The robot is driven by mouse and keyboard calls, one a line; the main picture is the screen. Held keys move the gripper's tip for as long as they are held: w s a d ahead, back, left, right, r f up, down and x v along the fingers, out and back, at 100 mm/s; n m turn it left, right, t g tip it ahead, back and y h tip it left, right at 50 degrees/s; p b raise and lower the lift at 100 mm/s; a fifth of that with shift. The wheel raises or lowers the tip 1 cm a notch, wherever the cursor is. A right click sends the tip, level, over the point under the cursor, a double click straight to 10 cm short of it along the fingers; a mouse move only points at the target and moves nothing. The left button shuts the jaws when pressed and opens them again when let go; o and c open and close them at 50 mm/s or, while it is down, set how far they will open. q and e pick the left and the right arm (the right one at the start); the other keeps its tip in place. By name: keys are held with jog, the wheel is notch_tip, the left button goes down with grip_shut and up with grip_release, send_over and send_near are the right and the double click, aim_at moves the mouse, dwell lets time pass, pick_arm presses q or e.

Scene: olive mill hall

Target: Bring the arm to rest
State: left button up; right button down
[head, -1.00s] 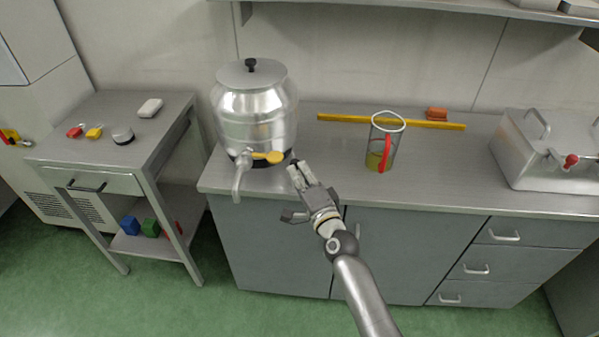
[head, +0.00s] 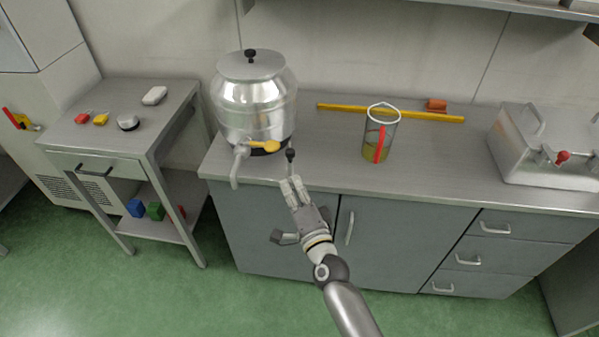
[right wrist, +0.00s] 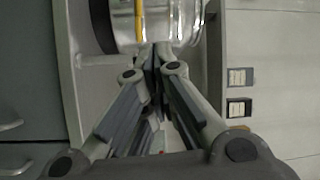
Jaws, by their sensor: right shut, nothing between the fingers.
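My right gripper (head: 290,183) is shut and empty. It is in front of the counter's front edge, below and to the right of the steel urn's tap, with its fingers pointing up toward the urn. In the right wrist view its fingers (right wrist: 155,55) come together with nothing seen between them. My right arm comes in from the bottom of the head view. My left gripper is not in view.
A side table (head: 105,145) stands left.

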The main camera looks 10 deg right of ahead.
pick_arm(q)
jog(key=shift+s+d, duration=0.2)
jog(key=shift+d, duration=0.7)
